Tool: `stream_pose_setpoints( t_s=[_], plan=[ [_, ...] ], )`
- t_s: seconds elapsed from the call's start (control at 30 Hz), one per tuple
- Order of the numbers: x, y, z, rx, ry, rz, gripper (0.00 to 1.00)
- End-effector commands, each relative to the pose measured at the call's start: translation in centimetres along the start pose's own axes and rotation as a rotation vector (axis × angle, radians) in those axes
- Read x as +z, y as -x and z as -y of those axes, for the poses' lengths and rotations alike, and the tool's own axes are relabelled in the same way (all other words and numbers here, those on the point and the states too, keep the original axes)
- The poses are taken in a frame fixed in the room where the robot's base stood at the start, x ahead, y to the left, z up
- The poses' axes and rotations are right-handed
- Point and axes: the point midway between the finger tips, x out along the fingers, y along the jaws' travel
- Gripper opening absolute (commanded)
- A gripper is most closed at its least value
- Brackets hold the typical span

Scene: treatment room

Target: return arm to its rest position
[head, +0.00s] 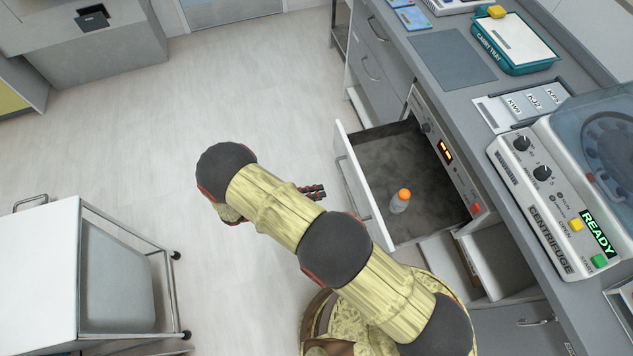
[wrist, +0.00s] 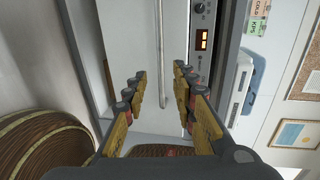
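My gripper (head: 314,191) is in front of the open drawer (head: 362,196), to the left of its front panel in the head view. Most of the hand is hidden behind my arm there. In the wrist view my gripper (wrist: 160,82) has its fingers spread apart with nothing held. The drawer front with its long bar handle (wrist: 168,55) shows beyond and between the fingers. The fingers do not appear to touch the handle. My arm is stretched out and bent across the floor in front of the counter.
A bottle with an orange cap (head: 400,201) stands in the open drawer. The counter (head: 450,95) holds a centrifuge (head: 560,215) reading READY and a teal carry tray (head: 513,68). A wheeled cart (head: 45,265) stands at lower left. The floor (head: 225,90) between is clear.

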Motion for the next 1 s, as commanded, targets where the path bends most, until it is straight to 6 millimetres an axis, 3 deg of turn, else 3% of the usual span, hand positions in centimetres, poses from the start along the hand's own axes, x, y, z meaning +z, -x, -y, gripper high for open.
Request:
stream_pose_setpoints(
  t_s=[0.3, 0.5, 0.77, 1.0],
  plan=[
    [0.0, 0.0, 0.0, 0.0, -0.013, 0.0, 0.27],
    [-0.3, 0.0, -1.0, 0.037, -0.208, -0.014, 0.27],
    [-5.6, -1.2, -2.8, 0.08, -0.532, -0.157, 0.27],
    [-8.4, 0.1, 0.2, 0.126, -0.885, -0.356, 0.27]
  ],
)
